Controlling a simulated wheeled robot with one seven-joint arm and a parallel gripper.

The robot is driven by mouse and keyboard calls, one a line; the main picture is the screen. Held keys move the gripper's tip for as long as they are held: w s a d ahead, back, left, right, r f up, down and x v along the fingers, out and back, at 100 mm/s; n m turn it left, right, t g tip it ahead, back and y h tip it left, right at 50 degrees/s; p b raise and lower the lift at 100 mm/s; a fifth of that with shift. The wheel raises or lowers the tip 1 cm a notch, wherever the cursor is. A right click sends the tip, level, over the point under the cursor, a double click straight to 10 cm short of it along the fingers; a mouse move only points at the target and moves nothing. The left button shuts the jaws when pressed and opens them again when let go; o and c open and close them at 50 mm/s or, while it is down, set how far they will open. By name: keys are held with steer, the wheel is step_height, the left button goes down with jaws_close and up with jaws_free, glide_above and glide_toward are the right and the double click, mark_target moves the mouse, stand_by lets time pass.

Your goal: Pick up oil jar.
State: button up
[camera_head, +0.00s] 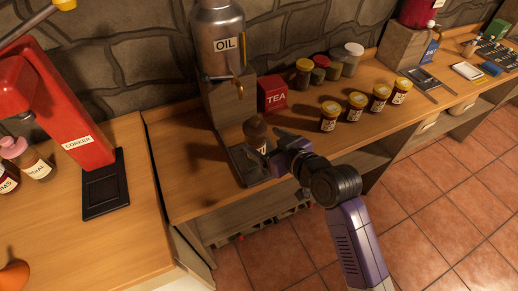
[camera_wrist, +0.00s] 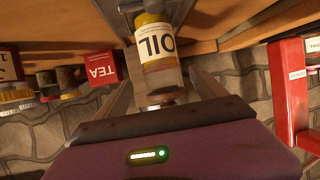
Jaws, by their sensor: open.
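The oil jar (camera_head: 255,132) is a small jar with a dark brown top, standing on the dark tray (camera_head: 247,168) below the large metal oil container. In the wrist view the jar (camera_wrist: 157,72) shows a white and yellow label reading OIL, upside down in the picture. My gripper (camera_head: 275,153) is at the jar's near right side and partly hides it in the head view. In the wrist view my gripper (camera_wrist: 160,85) is open, with one finger on each side of the jar. I cannot tell whether either finger touches it.
The metal oil container (camera_head: 220,45) stands on a block behind the jar. A red TEA box (camera_head: 272,93) is close to the right, with several yellow-lidded jars (camera_head: 329,116) farther right. A red corker (camera_head: 60,110) stands on the left counter. Bare wood lies left of the tray.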

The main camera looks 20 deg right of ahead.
steer(key=shift+p+x, duration=0.5)
steer(key=shift+x, duration=3.35)
steer(key=shift+a, duration=0.15)
jaws_close()
